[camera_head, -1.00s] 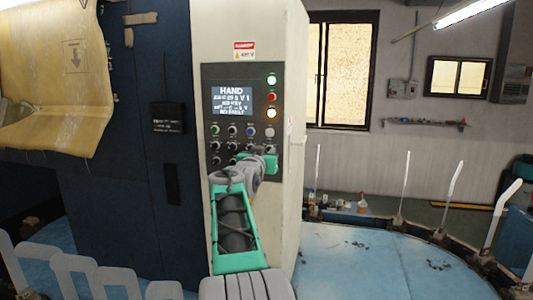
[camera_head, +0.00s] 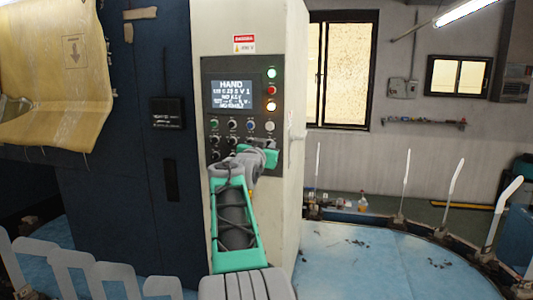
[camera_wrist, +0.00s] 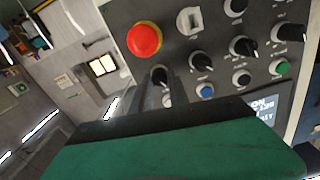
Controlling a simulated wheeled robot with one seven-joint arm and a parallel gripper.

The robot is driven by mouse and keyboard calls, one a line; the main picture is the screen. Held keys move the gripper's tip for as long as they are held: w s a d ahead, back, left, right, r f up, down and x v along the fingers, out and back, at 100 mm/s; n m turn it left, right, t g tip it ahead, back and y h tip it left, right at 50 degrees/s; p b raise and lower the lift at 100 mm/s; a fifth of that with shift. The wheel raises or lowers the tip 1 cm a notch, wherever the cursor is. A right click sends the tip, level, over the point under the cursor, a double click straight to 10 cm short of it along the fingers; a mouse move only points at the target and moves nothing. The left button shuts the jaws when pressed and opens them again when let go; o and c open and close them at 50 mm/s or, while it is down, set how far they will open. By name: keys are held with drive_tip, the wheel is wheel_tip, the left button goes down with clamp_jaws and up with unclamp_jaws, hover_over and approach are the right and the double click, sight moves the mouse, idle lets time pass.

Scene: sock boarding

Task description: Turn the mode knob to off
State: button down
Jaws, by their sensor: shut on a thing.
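The control panel (camera_head: 238,112) is on the cream cabinet, with its screen (camera_head: 231,92) showing "HAND" on the top line. My gripper (camera_head: 259,156) is at the panel's lower right and hides the controls there. In the wrist view, its dark fingers (camera_wrist: 172,88) close around a small black knob (camera_wrist: 160,74) with a pale pointer, below the red emergency button (camera_wrist: 144,39). This knob's label cannot be read, so the view alone does not confirm it as the mode knob. The fingers partly cover it.
Other black knobs (camera_wrist: 243,46) stand close beside the gripped one, with a blue button (camera_wrist: 206,91) and a pale selector (camera_wrist: 189,20). A blue-black cabinet (camera_head: 150,150) is to the left. Upright white forms (camera_head: 455,178) stand on the right around the blue table (camera_head: 370,255).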

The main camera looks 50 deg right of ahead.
drive_tip(key=shift+f+m+b, duration=0.1)
drive_tip(key=shift+m+b, duration=3.5)
drive_tip(key=shift+b, duration=0.35)
drive_tip(key=c, duration=1.3)
unclamp_jaws()
drive_tip(key=shift+o, duration=0.2)
drive_tip(key=shift+s, duration=0.1)
